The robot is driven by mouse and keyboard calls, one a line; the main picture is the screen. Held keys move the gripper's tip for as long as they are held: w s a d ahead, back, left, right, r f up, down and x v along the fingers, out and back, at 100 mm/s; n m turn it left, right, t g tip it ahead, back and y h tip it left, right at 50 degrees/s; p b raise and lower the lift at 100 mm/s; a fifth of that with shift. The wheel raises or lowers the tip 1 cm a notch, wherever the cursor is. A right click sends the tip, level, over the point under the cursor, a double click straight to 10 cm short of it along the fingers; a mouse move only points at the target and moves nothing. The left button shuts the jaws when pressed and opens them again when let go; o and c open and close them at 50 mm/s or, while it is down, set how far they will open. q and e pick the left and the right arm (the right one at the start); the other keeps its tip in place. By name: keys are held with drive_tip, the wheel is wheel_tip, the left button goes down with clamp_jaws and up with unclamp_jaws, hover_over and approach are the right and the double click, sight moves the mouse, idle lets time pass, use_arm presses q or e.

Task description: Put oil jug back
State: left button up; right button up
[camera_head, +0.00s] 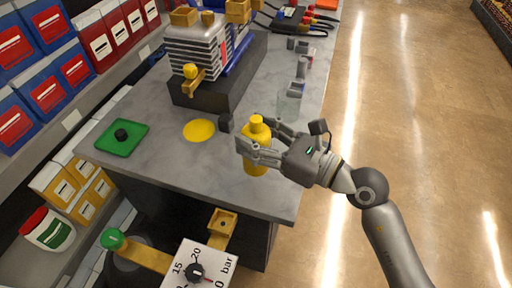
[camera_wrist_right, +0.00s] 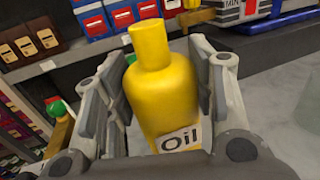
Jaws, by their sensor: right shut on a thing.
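The yellow oil jug (camera_head: 256,131) is between the fingers of my right gripper (camera_head: 258,150), over the front right part of the grey table. In the right wrist view the jug (camera_wrist_right: 164,85) stands nearly upright in the image between both fingers, with an "Oil" label on its lower part. My right gripper is shut on it. I cannot tell whether the jug's base touches the table. A round yellow spot (camera_head: 199,130) lies on the tabletop to the left of the jug. My left gripper is not in view.
The vacuum pump (camera_head: 203,62) stands on a dark base at the back of the table (camera_head: 165,165). A clear cup (camera_head: 288,106) is behind the right gripper. A pressure gauge (camera_head: 205,262) is in front below.

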drive_tip(key=shift+w+a+f, duration=0.1)
drive_tip(key=shift+w+f, duration=0.7)
drive_tip(key=shift+f, duration=0.1)
drive_tip(key=shift+w+f+b, duration=0.2)
drive_tip(key=shift+f+b, duration=0.1)
drive_tip(key=shift+f, duration=0.65)
drive_tip(key=shift+w+f+b, duration=0.15)
drive_tip(key=shift+f+b, duration=0.1)
drive_tip(key=shift+f, duration=0.65)
drive_tip(key=shift+f, duration=0.1)
drive_tip(key=o, duration=1.1)
drive_tip(key=shift+f, duration=0.15)
drive_tip(key=shift+c, duration=0.2)
drive_tip(key=o, duration=0.4)
drive_tip(key=shift+o, duration=0.2)
